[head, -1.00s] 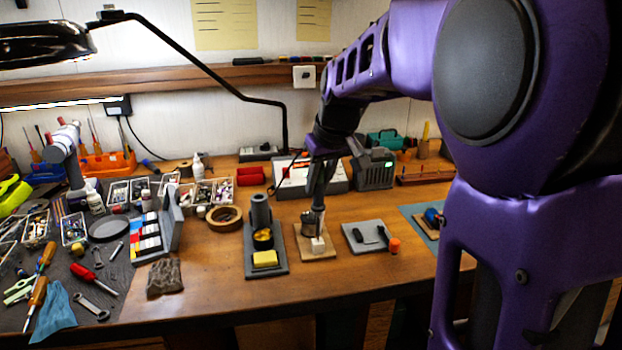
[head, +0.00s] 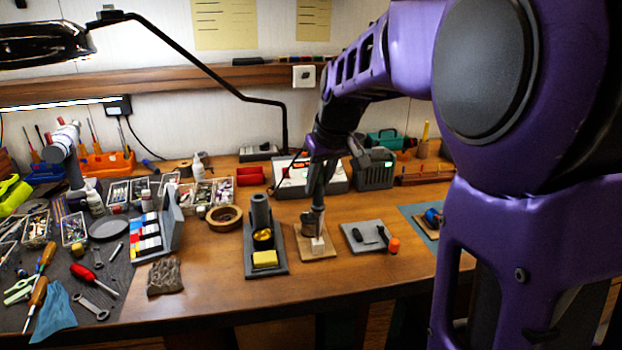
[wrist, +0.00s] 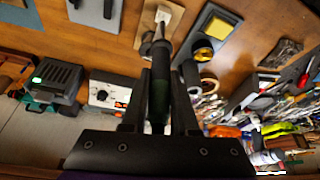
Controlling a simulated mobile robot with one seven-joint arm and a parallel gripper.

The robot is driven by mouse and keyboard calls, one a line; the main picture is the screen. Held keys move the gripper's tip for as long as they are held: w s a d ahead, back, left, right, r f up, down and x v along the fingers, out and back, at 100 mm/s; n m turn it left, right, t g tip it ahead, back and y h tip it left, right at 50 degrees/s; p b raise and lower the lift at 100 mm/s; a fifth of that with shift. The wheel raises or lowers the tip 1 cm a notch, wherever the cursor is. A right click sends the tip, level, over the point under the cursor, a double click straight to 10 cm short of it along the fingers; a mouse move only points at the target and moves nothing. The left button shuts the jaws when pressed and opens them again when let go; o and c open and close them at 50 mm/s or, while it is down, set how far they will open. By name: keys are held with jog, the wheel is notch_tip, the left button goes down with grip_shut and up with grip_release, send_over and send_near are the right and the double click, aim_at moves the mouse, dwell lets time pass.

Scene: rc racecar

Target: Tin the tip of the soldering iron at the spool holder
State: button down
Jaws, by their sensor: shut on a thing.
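My gripper (wrist: 159,78) is shut on the soldering iron (wrist: 160,98), held by its dark handle between the two fingers. The iron points down, away from the wrist. Its metal tip end is at the spool holder (wrist: 173,14), a small wooden board with a pale block. In the head view the holder (head: 328,254) stands near the bench's front edge, with my gripper (head: 320,184) above it. The tip is at or just above the pale block (head: 318,246); I cannot tell whether it touches. The iron partly hides the spool.
Left of the holder is the iron stand (head: 250,262) with a yellow sponge (head: 265,258). To the right lies a grey pad (head: 366,246) with small dark parts, beside an orange cap (head: 394,245). A soldering station (head: 315,181) stands behind. Bare wood lies in front.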

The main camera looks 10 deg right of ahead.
jog(key=shift+r+p, duration=2.4)
jog(key=shift+r, duration=0.65)
jog(key=shift+f, duration=0.1)
